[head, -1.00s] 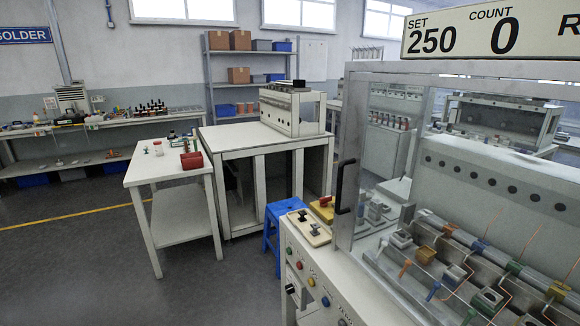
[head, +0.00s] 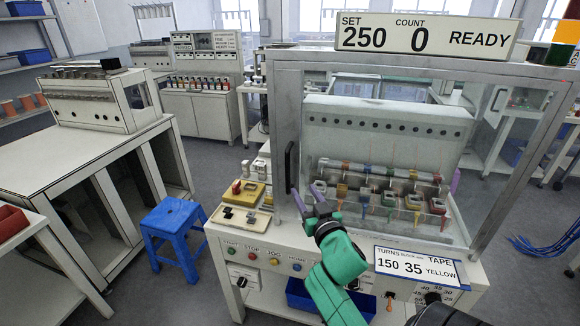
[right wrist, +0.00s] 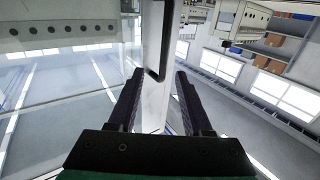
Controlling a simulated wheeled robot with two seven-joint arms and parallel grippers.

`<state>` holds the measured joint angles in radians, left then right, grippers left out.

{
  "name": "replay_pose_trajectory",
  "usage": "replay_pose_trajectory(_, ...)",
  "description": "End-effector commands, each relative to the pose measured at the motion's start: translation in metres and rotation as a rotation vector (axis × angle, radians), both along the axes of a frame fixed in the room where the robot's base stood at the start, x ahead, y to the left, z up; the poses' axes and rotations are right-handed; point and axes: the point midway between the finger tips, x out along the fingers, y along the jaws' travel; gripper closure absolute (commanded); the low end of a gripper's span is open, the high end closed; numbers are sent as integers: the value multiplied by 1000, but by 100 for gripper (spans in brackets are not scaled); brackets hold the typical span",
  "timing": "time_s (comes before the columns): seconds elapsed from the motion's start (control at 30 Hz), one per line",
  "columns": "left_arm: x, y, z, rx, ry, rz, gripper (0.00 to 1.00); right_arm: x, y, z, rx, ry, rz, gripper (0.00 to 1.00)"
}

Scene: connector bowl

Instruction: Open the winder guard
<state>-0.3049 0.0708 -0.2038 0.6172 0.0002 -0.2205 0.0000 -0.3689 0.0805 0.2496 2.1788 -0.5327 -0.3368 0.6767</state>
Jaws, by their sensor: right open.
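The winder guard (head: 287,105) is a clear-panelled, grey-framed cover over the winder, and it stands down in front of the coils. Its black handle (head: 289,162) is on the left front post. My right gripper (head: 304,203), on the green arm, is raised at the guard's lower left, just below the handle. In the right wrist view, my right gripper (right wrist: 159,75) is open, its two dark fingers apart. The black handle (right wrist: 164,48) and pale guard post (right wrist: 151,40) show between and beyond the fingertips. I cannot tell whether they touch. My left gripper is out of view.
The winder's front panel (head: 258,254) has coloured buttons and a label card (head: 418,266). A tray with switches (head: 240,216) sits left of the guard. A blue stool (head: 174,226) stands on the floor at left. The display (head: 425,37) reads READY.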

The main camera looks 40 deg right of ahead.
Motion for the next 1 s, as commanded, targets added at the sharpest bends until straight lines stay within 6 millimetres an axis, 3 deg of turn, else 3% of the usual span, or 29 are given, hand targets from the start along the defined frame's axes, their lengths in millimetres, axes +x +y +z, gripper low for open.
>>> replay_pose_trajectory(0.4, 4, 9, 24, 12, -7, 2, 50, 99, -38, 2, 0, 0, 1, 50)
replay_pose_trajectory(0.57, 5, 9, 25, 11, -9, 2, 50, 115, -44, 0, 2, 1, 2, 50)
replay_pose_trajectory(0.8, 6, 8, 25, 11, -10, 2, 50, 117, -45, 0, 1, 1, 3, 50)
replay_pose_trajectory(0.87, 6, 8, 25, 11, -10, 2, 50, 117, -45, 0, 1, 1, 3, 70)
replay_pose_trajectory(0.93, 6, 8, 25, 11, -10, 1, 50, 117, -45, 0, 1, 1, 2, 96)
replay_pose_trajectory(1.0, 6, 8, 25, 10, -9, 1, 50, 117, -45, 0, 1, 1, 3, 100)
